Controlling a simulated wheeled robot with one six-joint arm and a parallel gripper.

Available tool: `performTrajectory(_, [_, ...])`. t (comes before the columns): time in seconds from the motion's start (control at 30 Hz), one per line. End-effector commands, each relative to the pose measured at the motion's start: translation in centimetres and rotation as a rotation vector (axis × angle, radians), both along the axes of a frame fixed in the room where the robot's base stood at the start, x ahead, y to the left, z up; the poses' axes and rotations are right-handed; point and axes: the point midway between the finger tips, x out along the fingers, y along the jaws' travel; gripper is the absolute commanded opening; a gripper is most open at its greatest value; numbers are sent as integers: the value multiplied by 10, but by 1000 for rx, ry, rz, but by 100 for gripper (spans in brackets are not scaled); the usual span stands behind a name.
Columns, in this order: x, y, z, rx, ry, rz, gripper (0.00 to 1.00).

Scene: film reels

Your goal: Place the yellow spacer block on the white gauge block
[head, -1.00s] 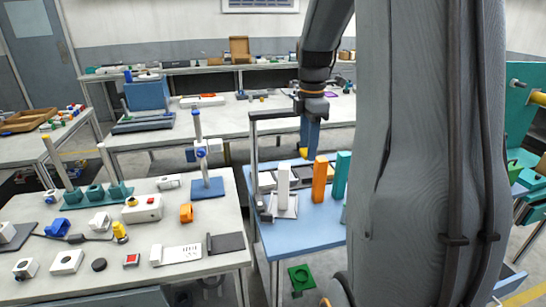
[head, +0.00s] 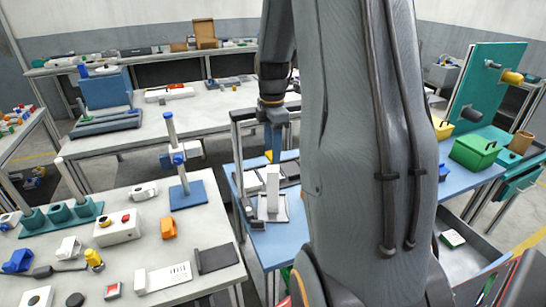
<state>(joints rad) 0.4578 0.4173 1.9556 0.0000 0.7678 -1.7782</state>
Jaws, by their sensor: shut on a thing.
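The white gauge block (head: 273,187) stands upright on a small light plate on the blue table, in the middle of the head view. My gripper (head: 271,150) hangs just above and apparently behind it, pointing down, shut on the yellow spacer block (head: 268,155). Only a small part of the yellow block shows, close to the gauge block's top edge. I cannot tell whether the two touch. The fingertips are small and partly hidden.
A dark gantry-like frame (head: 236,150) rises left of the gauge block. My arm hides the table to its right. A green bin (head: 474,151) stands farther right. A grey bench (head: 205,230) with fixtures and a blue-based stand (head: 187,194) is at left.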

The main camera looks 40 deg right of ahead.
Motion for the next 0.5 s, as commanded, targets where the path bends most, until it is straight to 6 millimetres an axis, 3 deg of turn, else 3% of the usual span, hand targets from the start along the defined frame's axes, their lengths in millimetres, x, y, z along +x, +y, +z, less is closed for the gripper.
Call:
performTrajectory(0.2, [-2,0,-29,2,4,-2,16])
performTrajectory(0.5, [-1,-1,-36,0,1,-3,16])
